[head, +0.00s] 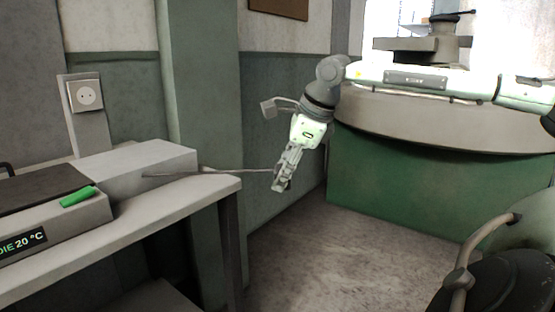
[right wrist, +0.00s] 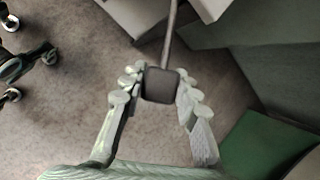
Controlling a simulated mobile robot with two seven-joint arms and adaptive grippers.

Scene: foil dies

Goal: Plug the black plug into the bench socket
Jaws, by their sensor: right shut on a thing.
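The bench socket (head: 86,95) is a pale square wall outlet on a grey upright plate above the bench's back edge, at the left of the head view. My right gripper (head: 281,184) is off the bench's right end, pointing down, well to the right of the socket. In the right wrist view it is shut on the black plug (right wrist: 161,86), a dark block between the fingertips. In the head view the plug is mostly hidden by the fingers. A grey cable (head: 233,170) runs from the plug to the box on the bench. My left gripper is not in view.
The bench (head: 190,196) carries a long grey box (head: 135,165) and a unit with a display (head: 25,243) and a green part (head: 78,196). A green and grey round counter (head: 400,165) stands at the right. Open floor (head: 330,255) lies between.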

